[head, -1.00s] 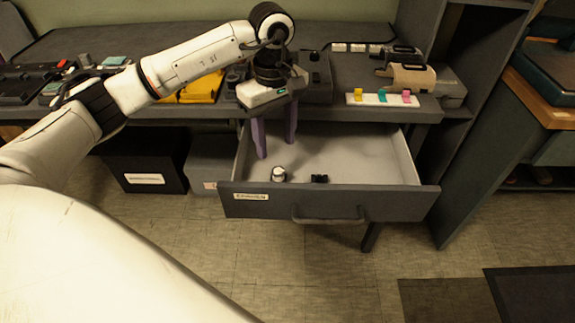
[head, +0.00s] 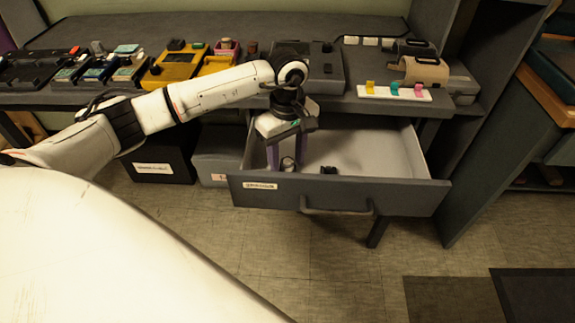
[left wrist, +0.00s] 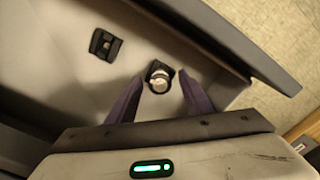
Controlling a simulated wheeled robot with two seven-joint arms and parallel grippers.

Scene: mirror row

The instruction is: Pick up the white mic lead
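The white mic lead (left wrist: 158,84) is a small, round white-and-dark item on the floor of the open drawer; it also shows in the head view (head: 289,164). My left gripper (left wrist: 161,79) has its two purple fingers apart, one on each side of the white mic lead in the left wrist view. I cannot tell whether either finger touches it. In the head view the left gripper (head: 286,160) points down into the drawer, close to its front panel. My right gripper is not in view.
The grey drawer (head: 340,196) is pulled out below the desk. A small black item (left wrist: 104,44) lies on its floor beside the mic lead; the drawer's right part is bare. The desk above holds a yellow pedal (head: 170,70), other devices and a strip with coloured clips (head: 394,93).

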